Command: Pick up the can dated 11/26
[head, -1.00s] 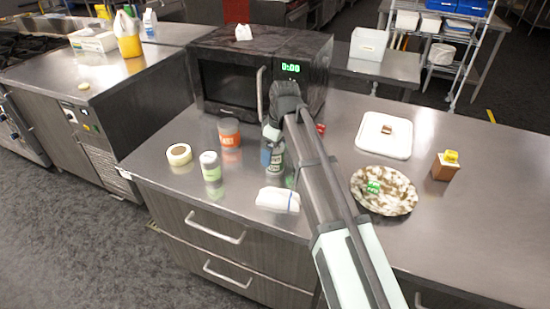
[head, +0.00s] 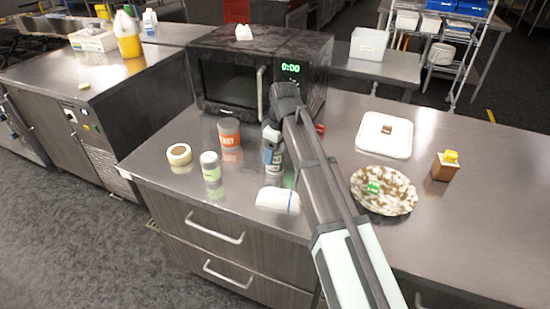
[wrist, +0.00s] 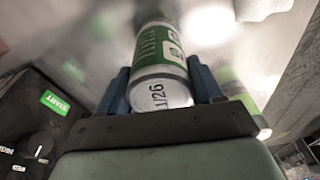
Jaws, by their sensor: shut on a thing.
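My gripper (head: 271,150) points down at the counter in front of the microwave, partly hidden behind my arm in the head view. In the wrist view, the blue fingers of my gripper (wrist: 161,88) are shut on a can (wrist: 160,62) with a green and white label. The held can (head: 277,167) is partly covered by my gripper in the head view. I cannot tell whether it touches the counter. A grey can with a green band (head: 211,166) and an orange-labelled can (head: 229,133) stand to the left.
The microwave (head: 228,86) is close behind my gripper. A tape roll (head: 179,154) lies at left and a white object (head: 277,199) in front. A patterned plate (head: 407,199), white board (head: 373,149) and wooden box (head: 442,173) are at right. The far right counter is clear.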

